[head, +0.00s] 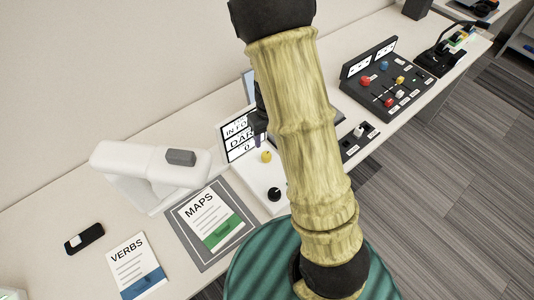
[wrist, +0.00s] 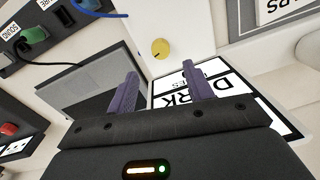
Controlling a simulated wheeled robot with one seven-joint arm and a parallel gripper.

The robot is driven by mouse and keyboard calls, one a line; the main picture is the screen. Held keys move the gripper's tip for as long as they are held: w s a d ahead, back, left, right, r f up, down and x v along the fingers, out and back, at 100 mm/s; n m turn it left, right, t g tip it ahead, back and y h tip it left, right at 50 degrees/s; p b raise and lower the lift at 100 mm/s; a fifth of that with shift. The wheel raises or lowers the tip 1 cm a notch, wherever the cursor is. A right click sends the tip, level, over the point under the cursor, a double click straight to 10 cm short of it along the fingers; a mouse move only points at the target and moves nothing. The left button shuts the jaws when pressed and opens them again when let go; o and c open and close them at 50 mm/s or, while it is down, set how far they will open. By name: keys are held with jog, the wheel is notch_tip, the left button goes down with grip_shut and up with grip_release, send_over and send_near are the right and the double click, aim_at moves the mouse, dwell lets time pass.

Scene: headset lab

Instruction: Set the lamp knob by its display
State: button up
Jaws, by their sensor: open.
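The small yellow knob (head: 266,156) sits on a white panel below the display; it also shows in the wrist view (wrist: 160,48), with a dark mark on its face. The display (head: 237,140) is a white screen with black text, including "DARK" and what looks like a 0; in the wrist view it appears upside down (wrist: 177,87), partly hidden by my gripper. My gripper (wrist: 162,80) is open and empty, its purple fingers apart, with the knob beyond the fingertips and roughly between them. In the head view, my arm hides most of the gripper.
A black knob (head: 274,194) is in front of the yellow one. A white arched device (head: 150,170) stands left, beside a MAPS booklet (head: 212,218) on a grey mat. A VERBS booklet (head: 137,268) lies further left. A black control console (head: 385,88) stands to the right.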

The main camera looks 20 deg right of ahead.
aim_at(266, 155)
notch_tip(266, 155, down, 9)
jog(key=shift+a+f+b, duration=0.15)
jog(key=shift+b, duration=0.15)
jog(key=shift+c, duration=0.4)
jog(key=c, duration=0.9)
jog(key=shift+m, duration=0.4)
jog(key=m+p, duration=0.1)
jog(key=m, duration=0.4)
jog(key=m+p, duration=0.1)
jog(key=m, duration=0.3)
jog(key=shift+a+m, duration=0.1)
jog(key=shift+m, duration=0.2)
